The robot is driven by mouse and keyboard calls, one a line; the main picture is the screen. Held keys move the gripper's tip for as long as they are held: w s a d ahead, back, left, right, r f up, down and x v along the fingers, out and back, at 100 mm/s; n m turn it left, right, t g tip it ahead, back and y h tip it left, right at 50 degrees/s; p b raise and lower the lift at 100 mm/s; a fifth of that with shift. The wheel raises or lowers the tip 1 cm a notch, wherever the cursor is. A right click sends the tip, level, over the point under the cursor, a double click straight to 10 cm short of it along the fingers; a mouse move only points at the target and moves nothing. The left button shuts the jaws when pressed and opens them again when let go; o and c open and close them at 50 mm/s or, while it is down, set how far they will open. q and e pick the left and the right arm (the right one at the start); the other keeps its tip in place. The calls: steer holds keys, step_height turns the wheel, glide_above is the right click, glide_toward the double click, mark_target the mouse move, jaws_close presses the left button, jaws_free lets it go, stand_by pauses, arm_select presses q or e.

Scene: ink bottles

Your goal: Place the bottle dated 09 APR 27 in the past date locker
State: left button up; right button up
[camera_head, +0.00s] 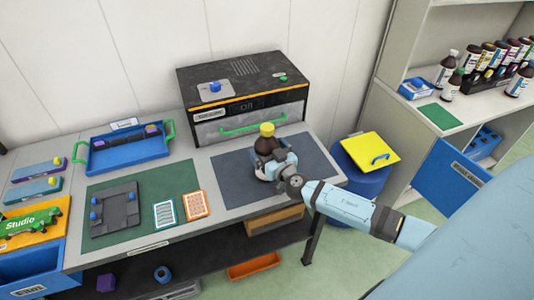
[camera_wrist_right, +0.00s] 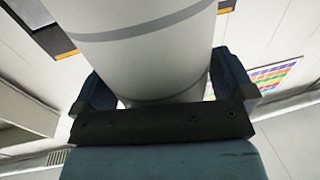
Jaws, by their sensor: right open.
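A brown bottle with a yellow cap (camera_head: 267,131) stands upright on the dark grey mat (camera_head: 232,170). My right gripper (camera_head: 274,168) is low at the bottle's front, open, with its fingers around the bottle's lower body. In the right wrist view the bottle's pale label (camera_wrist_right: 145,50) fills the space between the two dark fingers (camera_wrist_right: 160,90). No date is readable. An open blue door (camera_head: 450,178) with a small label hangs from the right-hand cabinet; its lettering is too small to read surely. My left gripper is not in view.
A black oven-like box (camera_head: 245,90) with a green handle stands behind the mat. A yellow-lidded blue bin (camera_head: 365,165) is right of the bench. Several bottles (camera_head: 490,60) stand on the right shelf. A green mat (camera_head: 440,116) there is clear.

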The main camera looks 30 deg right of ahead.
steer(key=shift+w, duration=0.15)
steer(key=shift+r, duration=0.1)
steer(key=c, duration=1.1)
